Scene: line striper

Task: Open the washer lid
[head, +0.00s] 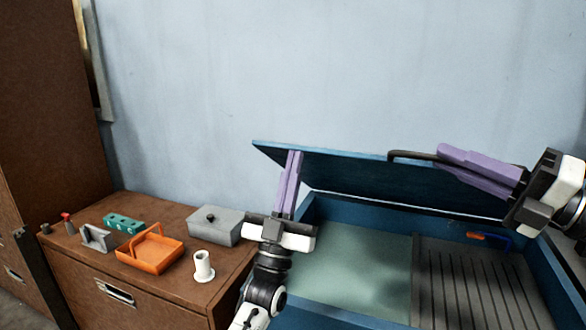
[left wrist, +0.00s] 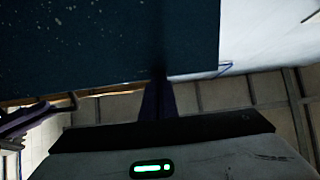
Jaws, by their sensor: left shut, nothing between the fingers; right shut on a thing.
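The blue washer lid (head: 345,172) is raised at a slant above the blue washer (head: 300,240), whose inside is open to view. My right gripper (head: 442,158) is shut on the dark lid handle (head: 405,154) at the lid's front edge. My left gripper (head: 293,155) is shut and empty, its purple fingers pointing up in front of the lid's left part in the head view. In the left wrist view the lid's dark blue face (left wrist: 110,45) fills the upper left, close to the left fingers (left wrist: 158,95). Whether they touch it I cannot tell.
Inside the washer are a pale green basin (head: 350,265), a dark ribbed panel (head: 465,290) and an orange and blue tool (head: 490,238). A brown cabinet at left holds an orange tray (head: 150,262), a grey box (head: 213,226), a white spool (head: 203,268) and a green block (head: 123,223).

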